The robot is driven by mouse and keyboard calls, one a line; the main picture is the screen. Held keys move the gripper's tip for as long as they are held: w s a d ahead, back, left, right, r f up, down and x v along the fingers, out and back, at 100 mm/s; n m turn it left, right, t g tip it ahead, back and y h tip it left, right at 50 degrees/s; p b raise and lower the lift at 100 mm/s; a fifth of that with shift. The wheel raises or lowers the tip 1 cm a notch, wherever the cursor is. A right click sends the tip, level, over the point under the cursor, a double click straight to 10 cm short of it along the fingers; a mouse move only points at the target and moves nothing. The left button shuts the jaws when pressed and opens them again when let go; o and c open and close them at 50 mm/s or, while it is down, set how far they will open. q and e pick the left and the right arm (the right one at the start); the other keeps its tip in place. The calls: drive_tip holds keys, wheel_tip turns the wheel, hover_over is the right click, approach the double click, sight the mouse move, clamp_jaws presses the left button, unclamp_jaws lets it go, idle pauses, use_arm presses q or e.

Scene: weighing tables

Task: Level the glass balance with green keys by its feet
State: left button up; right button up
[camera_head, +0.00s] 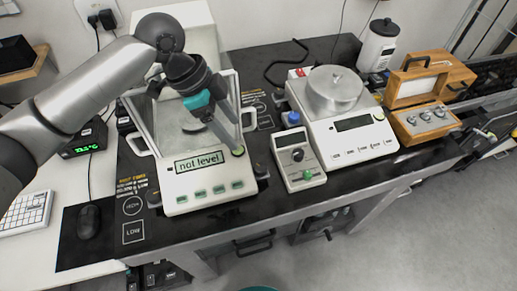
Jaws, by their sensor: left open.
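The glass balance (181,193) with green keys (209,186) stands on the black table, left of centre. Its display (199,162) reads "not level". A round bubble level (238,150) shows at the right of the display. Dark feet stick out at its front corners, the left foot (153,199) and the right foot (262,172). My left gripper (232,143) is open, its fingers pointing down over the right part of the balance near the bubble level. My arm hides part of the glass chamber. My right gripper is out of view.
A larger scale (344,139) with a metal pan stands further right, beside wooden weight boxes (425,122). A mouse (88,221) and keyboard (26,211) lie at the left.

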sight(260, 167)
use_arm(q)
drive_tip(key=b+x, duration=0.3)
drive_tip(key=x, duration=1.2)
drive_tip(key=shift+s, duration=0.2)
drive_tip(key=shift+c, duration=0.3)
clamp_jaws()
